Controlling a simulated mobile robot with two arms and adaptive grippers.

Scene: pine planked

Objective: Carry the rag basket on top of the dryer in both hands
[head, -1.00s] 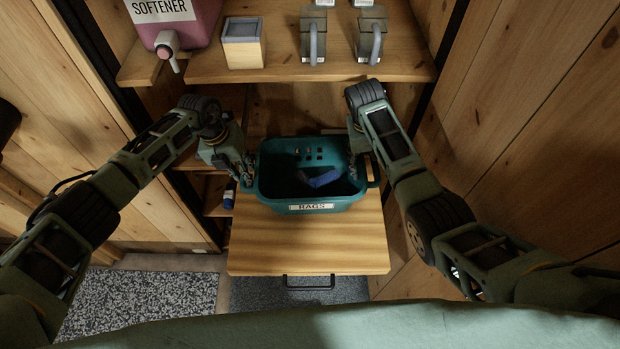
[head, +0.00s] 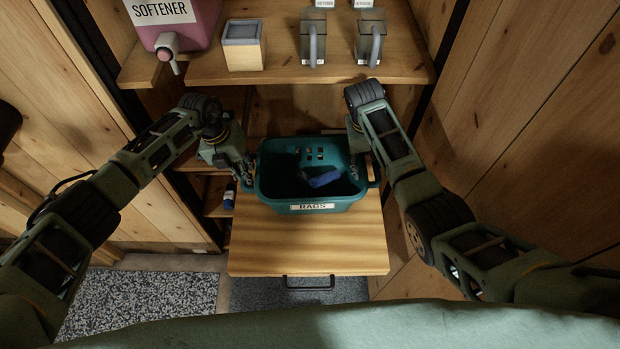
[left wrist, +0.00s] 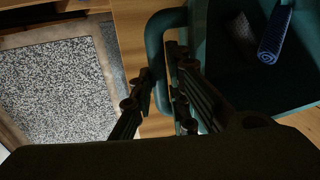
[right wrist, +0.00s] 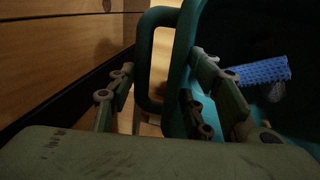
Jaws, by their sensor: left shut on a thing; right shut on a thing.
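The teal rag basket (head: 275,200), labelled RAGS, is upright over a pale wooden pull-out board (head: 310,248). I cannot tell whether it touches the board. A blue rag (head: 322,178) and a darker one (left wrist: 240,35) lie inside. My left gripper (head: 249,168) is at the basket's left end, its fingers around the looped left handle (left wrist: 155,45). My right gripper (head: 354,168) is at the right end, its fingers around the right handle (right wrist: 144,60). Both are shut on the handles. The dryer cannot be made out.
An upper shelf (head: 280,72) behind holds a pink softener container (head: 180,25), a small box (head: 243,45) and two grey jugs (head: 313,40). A small bottle (head: 229,195) stands left of the basket. Wooden walls close in on both sides. The front of the board is clear.

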